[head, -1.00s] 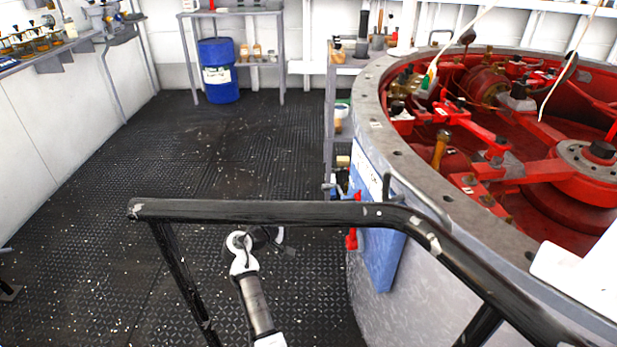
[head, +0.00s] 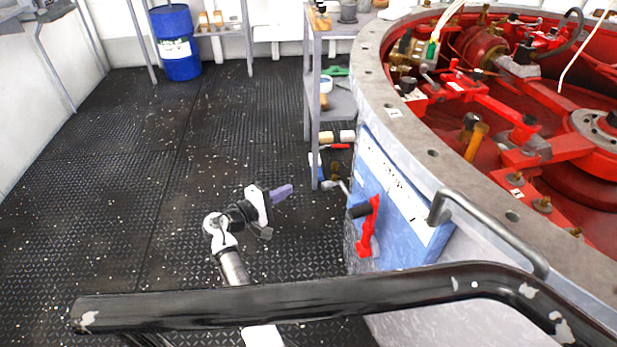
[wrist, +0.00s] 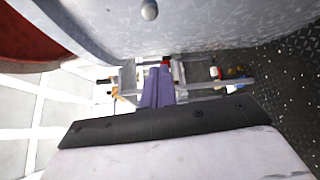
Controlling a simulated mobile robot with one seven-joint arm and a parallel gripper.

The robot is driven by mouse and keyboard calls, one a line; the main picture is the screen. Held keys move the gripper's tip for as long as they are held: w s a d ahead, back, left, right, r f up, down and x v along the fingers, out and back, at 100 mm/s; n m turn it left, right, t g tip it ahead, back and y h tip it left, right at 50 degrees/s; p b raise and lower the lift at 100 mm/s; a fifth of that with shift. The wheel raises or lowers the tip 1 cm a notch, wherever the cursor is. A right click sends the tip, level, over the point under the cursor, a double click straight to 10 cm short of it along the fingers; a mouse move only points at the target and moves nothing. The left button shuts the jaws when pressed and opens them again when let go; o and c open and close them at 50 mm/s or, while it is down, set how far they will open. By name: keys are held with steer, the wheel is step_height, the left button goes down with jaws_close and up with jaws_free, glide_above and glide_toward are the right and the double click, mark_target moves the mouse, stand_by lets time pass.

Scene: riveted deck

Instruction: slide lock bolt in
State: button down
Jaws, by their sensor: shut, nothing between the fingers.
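My gripper (head: 283,192) has purple fingers, which are shut and empty. It is over the dark floor, left of the blue panel (head: 408,222) on the round housing and apart from it. A red handle (head: 369,228) with a black cylindrical piece (head: 360,211) stands out from the panel's left side. A thin metal rod (head: 343,186) shows just above it. I cannot tell which of these parts is the lock bolt. In the wrist view the shut fingers (wrist: 157,88) point toward shelving, with the grey housing wall above them.
A black rail (head: 300,306) crosses the front of the head view. The round housing (head: 393,113) with red machinery fills the right, with a grey handle (head: 490,232) on its rim. A shelf stand (head: 312,110) is behind the panel. The floor at left is clear.

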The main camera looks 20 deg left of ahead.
steer(key=shift+w+a, duration=0.1)
stand_by(0.3)
steer(key=w+d+p, duration=0.1)
steer(key=w+d, duration=0.4)
steer(key=d, duration=0.3)
stand_by(0.4)
steer(key=shift+r, duration=0.1)
steer(key=s+d+p, duration=0.3)
steer(key=s+d, duration=0.1)
steer(key=s, duration=0.1)
steer(key=shift+s+d+p, duration=0.2)
steer(key=shift+s+p, duration=0.2)
